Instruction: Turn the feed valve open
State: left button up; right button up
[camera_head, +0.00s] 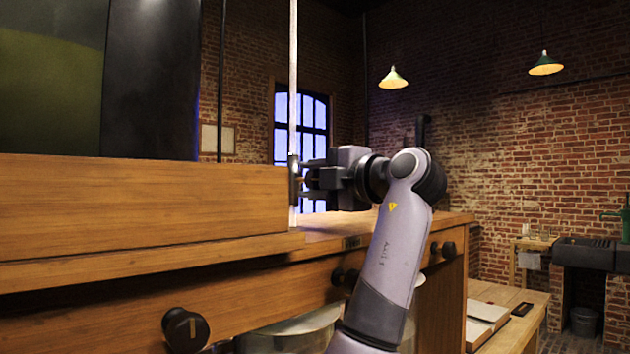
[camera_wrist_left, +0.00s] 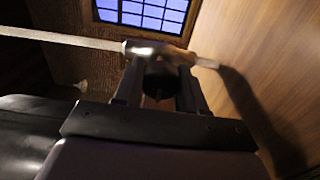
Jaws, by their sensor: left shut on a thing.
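The feed valve (camera_head: 293,172) sits on a thin, pale vertical pipe (camera_head: 293,75) beside the right end of a wooden cabinet. In the left wrist view, the metal valve body (camera_wrist_left: 150,48) lies along the pipe, which runs across the picture. My left gripper (camera_head: 306,180) reaches the valve from the right in the head view. In the left wrist view, its two fingers (camera_wrist_left: 160,74) are on either side of the dark valve handle (camera_wrist_left: 160,83), shut on it. The fingers partly hide the handle, so its exact angle is unclear. My right gripper is not in view.
The wooden cabinet box (camera_head: 140,200) stands close on the left of the valve. A wooden counter (camera_head: 345,228) with dark round knobs (camera_head: 185,329) lies below. A barred window (camera_head: 310,125) is behind. The space above my left gripper looks clear.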

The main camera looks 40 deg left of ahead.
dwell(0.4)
pick_arm(q)
jog(key=o, duration=1)
jog(key=shift+s, duration=0.1)
jog(key=shift+d, duration=0.25)
jog(key=d, duration=0.2)
jog(key=d+b, duration=0.1)
jog(key=d, duration=0.3)
jog(key=shift+s+d, duration=0.3)
jog(key=shift+d, duration=0.05)
